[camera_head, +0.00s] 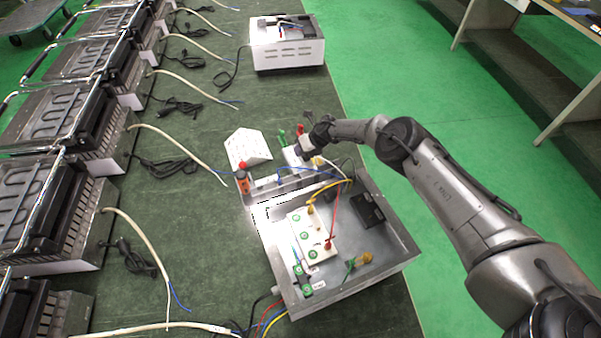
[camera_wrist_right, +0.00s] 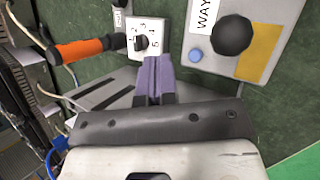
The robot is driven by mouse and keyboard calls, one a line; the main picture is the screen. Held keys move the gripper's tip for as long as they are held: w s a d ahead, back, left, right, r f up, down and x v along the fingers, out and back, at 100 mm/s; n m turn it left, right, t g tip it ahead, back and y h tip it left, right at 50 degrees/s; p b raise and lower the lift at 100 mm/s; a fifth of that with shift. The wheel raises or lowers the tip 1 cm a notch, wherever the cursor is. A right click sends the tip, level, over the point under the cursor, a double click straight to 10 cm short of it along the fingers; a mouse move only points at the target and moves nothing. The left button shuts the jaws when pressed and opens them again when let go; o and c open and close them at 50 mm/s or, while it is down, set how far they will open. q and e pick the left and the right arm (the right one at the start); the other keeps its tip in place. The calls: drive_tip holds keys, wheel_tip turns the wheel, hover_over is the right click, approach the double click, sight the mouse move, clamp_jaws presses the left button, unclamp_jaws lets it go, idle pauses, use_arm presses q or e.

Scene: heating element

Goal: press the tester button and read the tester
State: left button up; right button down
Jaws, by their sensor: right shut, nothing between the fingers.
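My right gripper (camera_head: 308,148) reaches over the far edge of the open metal box (camera_head: 395,255). In the right wrist view its two purple fingers (camera_wrist_right: 158,70) are together, with nothing between them. Their tips are by the lower edge of a white dial plate (camera_wrist_right: 142,38) numbered up to 5, with a dark knob; contact cannot be told. To the right, a light panel carries a small blue button (camera_wrist_right: 194,55) and a black round knob (camera_wrist_right: 231,34). The fingers are apart from the blue button. No tester reading is legible. My left gripper is out of view.
An orange-handled piece (camera_wrist_right: 88,48) lies left of the dial. A white folded card (camera_head: 248,149) stands beside the metal box, which holds a white terminal board (camera_head: 312,237) and loose wires. A white vented box (camera_head: 287,45) stands farther back. Heater units (camera_head: 75,105) line the left.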

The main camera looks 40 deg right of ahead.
drive_tip(key=b, duration=0.5)
hover_over(300, 169)
wheel_tip(300, 169, down, 6)
drive_tip(key=shift+s+r, duration=0.1)
drive_tip(key=shift+r, duration=0.05)
drive_tip(key=shift+f+b, duration=0.5)
drive_tip(key=shift+f, duration=0.2)
idle(0.8)
drive_tip(key=shift+f, duration=0.1)
drive_tip(key=shift+f+b, duration=0.35)
